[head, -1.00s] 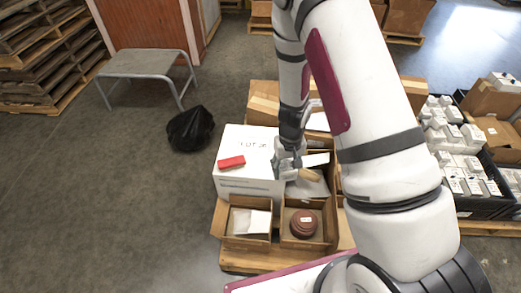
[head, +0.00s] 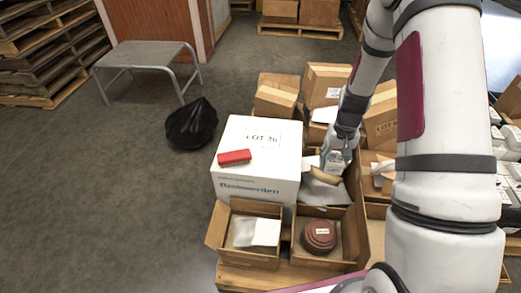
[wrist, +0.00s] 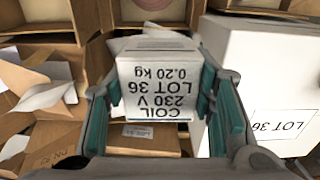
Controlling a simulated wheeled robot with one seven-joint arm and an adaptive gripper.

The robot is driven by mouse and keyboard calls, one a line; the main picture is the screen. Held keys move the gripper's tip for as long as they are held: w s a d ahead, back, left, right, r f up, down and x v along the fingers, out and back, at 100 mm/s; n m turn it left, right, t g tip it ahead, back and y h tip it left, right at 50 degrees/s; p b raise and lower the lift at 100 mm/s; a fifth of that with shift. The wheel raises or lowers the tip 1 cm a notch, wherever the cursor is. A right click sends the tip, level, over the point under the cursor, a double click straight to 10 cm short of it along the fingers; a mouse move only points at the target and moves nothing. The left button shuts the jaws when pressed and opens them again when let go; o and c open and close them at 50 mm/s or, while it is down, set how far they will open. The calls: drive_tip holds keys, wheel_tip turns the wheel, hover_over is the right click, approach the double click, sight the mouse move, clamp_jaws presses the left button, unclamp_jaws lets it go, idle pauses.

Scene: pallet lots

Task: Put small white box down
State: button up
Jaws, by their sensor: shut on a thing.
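The small white box (wrist: 158,88) is held between the two teal-padded fingers of my gripper (wrist: 162,100) in the wrist view. Its printed face reads COIL 230 V, LOT 36, 0.20 kg, upside down. In the head view my gripper (head: 336,152) points down above an open carton with crumpled grey paper (head: 325,190), right of the large white LOT 36 box (head: 258,185). I cannot tell how far the held box is above the paper. The large white box also shows at the right in the wrist view (wrist: 265,75).
A red object (head: 234,157) lies on the large white box. Open cartons in front hold white paper (head: 257,232) and a reddish-brown round thing (head: 319,236). Closed cartons (head: 326,84) stand behind. A black bag (head: 192,126) and grey stool (head: 146,58) are on the floor at left.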

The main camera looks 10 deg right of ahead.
drive_tip(key=shift+w+d+f, duration=0.1)
drive_tip(key=shift+w+f, duration=0.05)
drive_tip(key=shift+f, duration=0.05)
drive_tip(key=b, duration=0.3)
hover_over(284, 166)
drive_tip(key=shift+s+d+f, duration=0.2)
drive_tip(key=shift+d+f, duration=0.2)
drive_tip(key=shift+f, duration=0.25)
drive_tip(key=shift+w+a+f+b, duration=0.1)
drive_tip(key=shift+a+f+b, duration=0.1)
drive_tip(key=shift+f+b, duration=0.5)
drive_tip(key=shift+w+a+f+b, duration=0.15)
drive_tip(key=shift+f+b, duration=0.15)
drive_tip(key=shift+f, duration=0.8)
drive_tip(key=shift+s+f, duration=0.1)
drive_tip(key=o, duration=1.3)
wheel_tip(284, 166, up, 12)
drive_tip(key=p, duration=0.3)
drive_tip(key=shift+r+p, duration=0.2)
drive_tip(key=shift+p, duration=0.15)
